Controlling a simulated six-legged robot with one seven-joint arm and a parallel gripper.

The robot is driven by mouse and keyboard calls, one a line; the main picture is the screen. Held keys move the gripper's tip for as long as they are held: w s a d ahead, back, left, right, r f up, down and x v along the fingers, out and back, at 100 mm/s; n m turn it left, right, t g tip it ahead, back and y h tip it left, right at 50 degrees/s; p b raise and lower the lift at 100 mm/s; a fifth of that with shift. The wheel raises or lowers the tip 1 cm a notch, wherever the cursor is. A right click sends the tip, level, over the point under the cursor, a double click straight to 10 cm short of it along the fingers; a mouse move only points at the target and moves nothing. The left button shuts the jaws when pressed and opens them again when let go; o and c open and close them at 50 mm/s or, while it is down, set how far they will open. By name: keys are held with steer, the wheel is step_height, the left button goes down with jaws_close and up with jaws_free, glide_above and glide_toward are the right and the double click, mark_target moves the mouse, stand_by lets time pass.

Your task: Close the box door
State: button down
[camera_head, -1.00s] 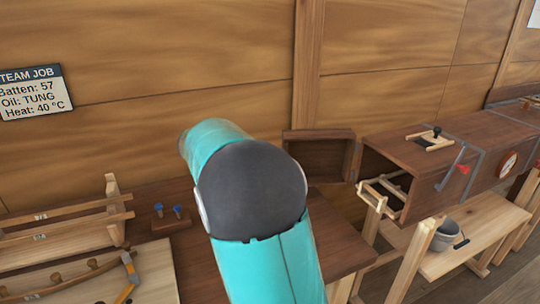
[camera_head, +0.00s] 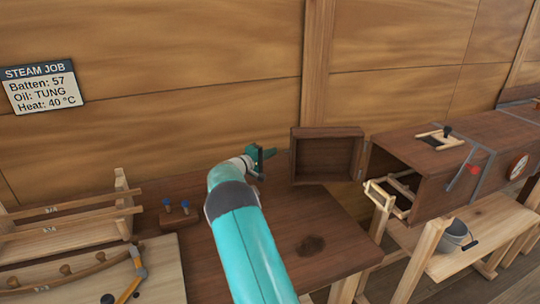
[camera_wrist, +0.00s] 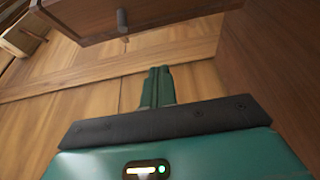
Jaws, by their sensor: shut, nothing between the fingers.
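The box (camera_head: 415,160) is a long dark-brown wooden steam box at the right, with its near end open. Its door (camera_head: 328,155) stands swung wide open to the left, its framed inner side facing my head camera. My green gripper (camera_head: 272,152) is just left of the door's free edge, with its fingers shut and empty. In the wrist view the shut fingers (camera_wrist: 158,84) point toward the plank wall, and a dark wooden panel with a grey peg (camera_wrist: 122,21), apparently the door, crosses the top. Whether the fingertips touch the door cannot be told.
A wooden rack (camera_head: 390,192) sits in the box opening. A dark table (camera_head: 310,240) lies under my arm, with blue-topped pegs (camera_head: 176,206) at its left. A bucket (camera_head: 453,236) stands on the bench below the box. The plank wall is close behind.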

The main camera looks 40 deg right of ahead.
steer(key=d, duration=0.7)
steer(key=s+a, duration=0.2)
steer(key=s, duration=0.1)
steer(key=shift+a, duration=0.2)
steer(key=shift+a, duration=0.1)
stand_by(0.4)
